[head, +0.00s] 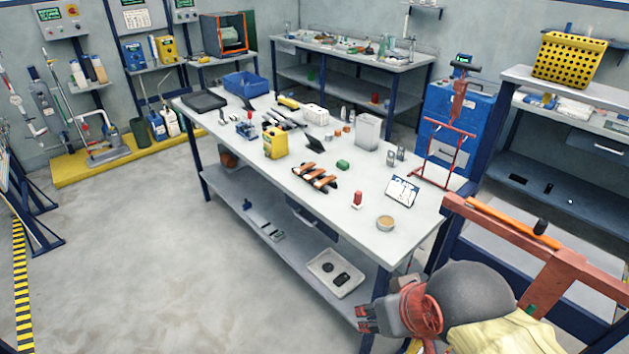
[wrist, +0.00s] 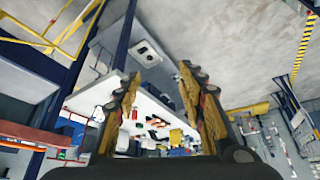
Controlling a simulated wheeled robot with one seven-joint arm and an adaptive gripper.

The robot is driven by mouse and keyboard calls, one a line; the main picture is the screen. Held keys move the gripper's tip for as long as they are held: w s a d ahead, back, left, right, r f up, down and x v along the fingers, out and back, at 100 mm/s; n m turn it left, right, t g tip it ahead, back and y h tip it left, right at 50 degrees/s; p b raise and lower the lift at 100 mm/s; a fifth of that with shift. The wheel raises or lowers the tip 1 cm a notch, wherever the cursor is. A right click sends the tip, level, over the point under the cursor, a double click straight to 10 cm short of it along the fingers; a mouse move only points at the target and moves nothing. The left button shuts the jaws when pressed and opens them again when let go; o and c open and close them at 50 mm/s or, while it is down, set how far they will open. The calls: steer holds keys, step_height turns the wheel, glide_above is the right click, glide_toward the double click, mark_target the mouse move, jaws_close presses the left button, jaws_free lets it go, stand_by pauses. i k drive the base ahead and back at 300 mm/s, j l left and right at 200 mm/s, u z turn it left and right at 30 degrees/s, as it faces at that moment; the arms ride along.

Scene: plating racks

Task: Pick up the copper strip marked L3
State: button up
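Several copper strips (head: 316,175) lie side by side across dark holders on the white worktable (head: 345,215), near its middle. Their markings are too small to read, so I cannot tell which is L3. They also show small between the fingers in the wrist view, as orange-brown strips (wrist: 156,121). My gripper (head: 364,319) is low at the bottom right of the head view, off the table's near right corner and well away from the strips. In the wrist view its two fingers (wrist: 160,88) stand wide apart with nothing held between them.
Around the strips stand a yellow can (head: 275,144), a green block (head: 343,165), a red-capped item (head: 357,198), a round tan dish (head: 386,223) and a white sign (head: 402,190). A red frame (head: 515,238) stands right of my arm. The floor (head: 170,270) at left is clear.

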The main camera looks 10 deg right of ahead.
mark_target(311, 164)
steer(key=i+j+z, duration=0.25)
steer(key=i+j, duration=0.2)
steer(key=i+j+z, duration=0.3)
steer(key=i+j, duration=0.3)
steer(key=i+j+z, duration=0.25)
steer(key=i+j, duration=0.15)
steer(key=j, duration=0.25)
